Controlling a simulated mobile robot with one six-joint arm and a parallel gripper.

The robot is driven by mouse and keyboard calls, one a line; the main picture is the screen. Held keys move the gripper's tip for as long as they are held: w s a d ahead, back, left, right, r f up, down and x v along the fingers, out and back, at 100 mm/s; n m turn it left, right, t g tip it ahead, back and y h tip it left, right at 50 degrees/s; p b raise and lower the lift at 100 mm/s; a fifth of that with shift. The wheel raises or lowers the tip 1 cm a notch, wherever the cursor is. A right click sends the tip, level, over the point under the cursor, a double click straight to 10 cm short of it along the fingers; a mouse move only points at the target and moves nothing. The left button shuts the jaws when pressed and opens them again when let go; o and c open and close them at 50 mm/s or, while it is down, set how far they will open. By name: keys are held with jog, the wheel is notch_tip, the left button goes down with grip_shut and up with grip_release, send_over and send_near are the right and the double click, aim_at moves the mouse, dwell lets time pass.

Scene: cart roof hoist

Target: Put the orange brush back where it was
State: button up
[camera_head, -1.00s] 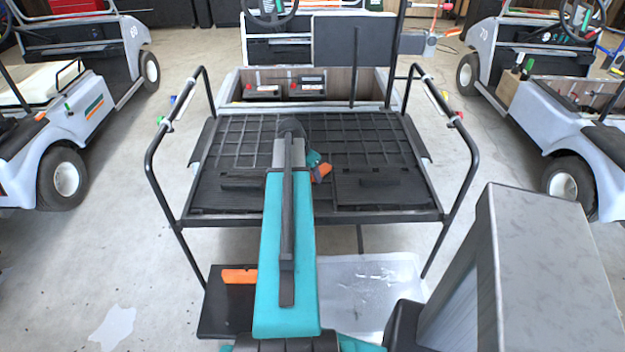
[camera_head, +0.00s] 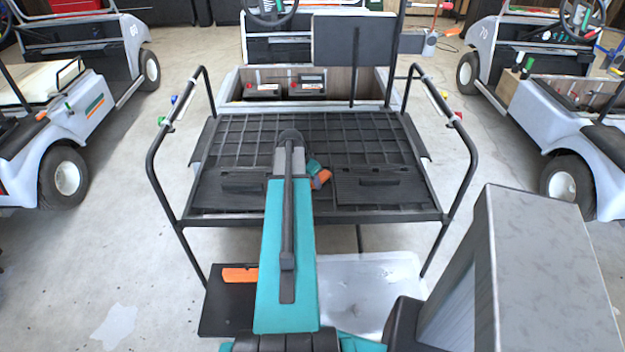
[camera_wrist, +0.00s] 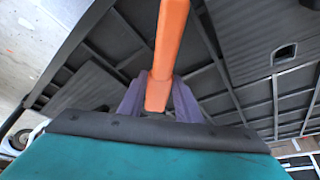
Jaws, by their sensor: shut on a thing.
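The orange brush (camera_wrist: 168,45) is in my gripper (camera_wrist: 158,98). In the wrist view its orange handle stands between the two purple jaws, which are shut on it; its far end runs out of the picture at the top. In the head view my arm hides most of the gripper, and only a small orange part of the brush (camera_head: 321,180) shows beside my teal wrist, over the front of the black slatted rack. The brush's bristles are not visible.
Black lidded panels (camera_head: 380,187) lie on the rack (camera_head: 350,135), with bent side rails (camera_head: 462,160) around it. Below are a black tray (camera_head: 225,312) with an orange piece (camera_head: 240,275) and a clear bin (camera_head: 375,275). Carts stand left and right.

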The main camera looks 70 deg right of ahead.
jog(key=shift+f, duration=0.1)
jog(key=o, duration=0.9)
jog(key=shift+o, duration=0.2)
jog(key=shift+r, duration=0.2)
jog(key=b+v, duration=0.2)
jog(key=v, duration=1)
jog(key=shift+f, duration=0.1)
dwell(0.4)
